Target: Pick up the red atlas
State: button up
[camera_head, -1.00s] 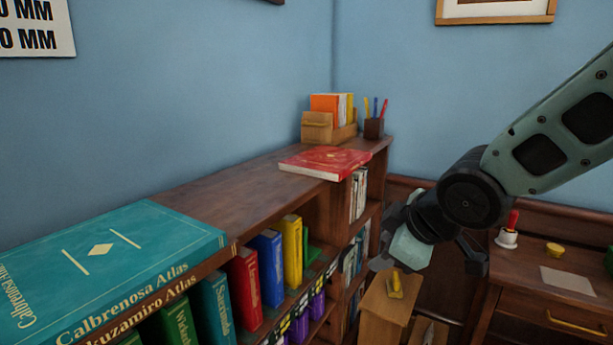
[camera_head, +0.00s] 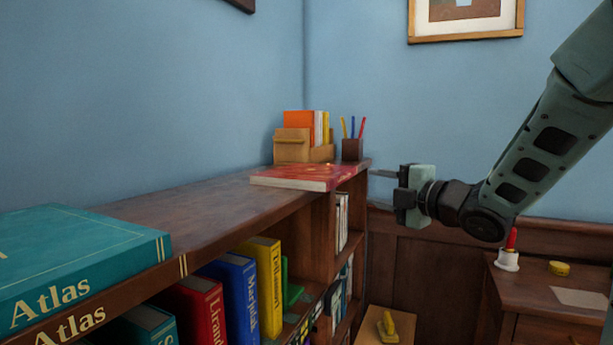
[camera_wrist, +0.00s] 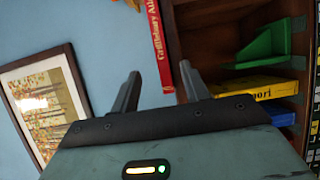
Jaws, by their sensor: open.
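The red atlas (camera_head: 310,177) lies flat on top of the wooden bookcase near its far right end, its edge close to the front of the top. In the wrist view its red spine with pale lettering (camera_wrist: 160,40) runs down toward the space between my fingers. My gripper (camera_head: 376,186) is open and empty, just right of the atlas, with its fingers pointing left toward it. In the wrist view my gripper (camera_wrist: 160,76) has its two fingers apart, on either side of the spine's line. I see no clear contact with the atlas.
A wooden box of books (camera_head: 291,145) and a pen cup (camera_head: 352,149) stand behind the atlas. A big teal atlas (camera_head: 90,250) lies at the near left. A desk (camera_head: 555,300) stands at the right.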

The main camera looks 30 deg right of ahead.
aim_at(341, 178)
jog(key=shift+w+a+r+p, duration=0.1)
jog(key=shift+w+r+p, duration=0.2)
jog(key=shift+p, duration=1.1)
jog(key=shift+w+a+r+p, duration=0.1)
jog(key=shift+w+p, duration=0.25)
jog(key=shift+p, duration=1)
jog(key=shift+w+p, duration=0.1)
jog(key=shift+p, duration=0.5)
jog(key=p, duration=0.5)
jog(key=shift+w, duration=0.2)
jog(key=x, duration=0.1)
jog(key=p+x, duration=0.1)
jog(key=x, duration=0.1)
jog(key=p+x, duration=0.1)
jog(key=shift+w+f, duration=0.3)
jog(key=shift+w, duration=0.05)
jog(key=p+x, duration=0.1)
jog(key=x, duration=0.1)
jog(key=d+p+x, duration=0.1)
jog(key=x, duration=0.1)
jog(key=shift+w+a, duration=0.1)
jog(key=shift+w, duration=0.25)
jog(key=shift+w+a+f, duration=0.1)
jog(key=shift+w, duration=0.35)
grip_shut()
